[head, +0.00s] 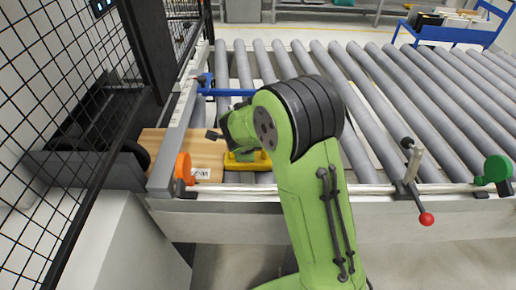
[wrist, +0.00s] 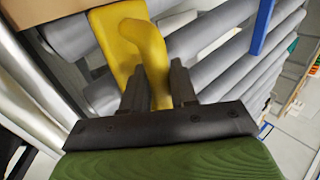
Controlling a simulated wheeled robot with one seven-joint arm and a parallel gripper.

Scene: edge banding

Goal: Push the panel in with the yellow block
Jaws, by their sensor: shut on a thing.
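The yellow block (head: 248,162) sits on the grey rollers at the left end of the conveyor, with its left end against the edge of the wooden panel (head: 183,150). My gripper (wrist: 159,83) is shut on the upright handle of the yellow block (wrist: 120,40) in the wrist view. The panel lies flat, its left part at the dark machine opening (head: 85,165) behind the black mesh. A label shows on its near right corner. A corner of the panel (wrist: 50,10) shows at the top left of the wrist view. My arm hides part of the block in the head view.
A blue bar (head: 228,92) crosses the rollers behind the panel. A red-knobbed lever (head: 426,218) and a green disc (head: 497,168) are at the right. The rollers (head: 400,90) right of my arm are clear.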

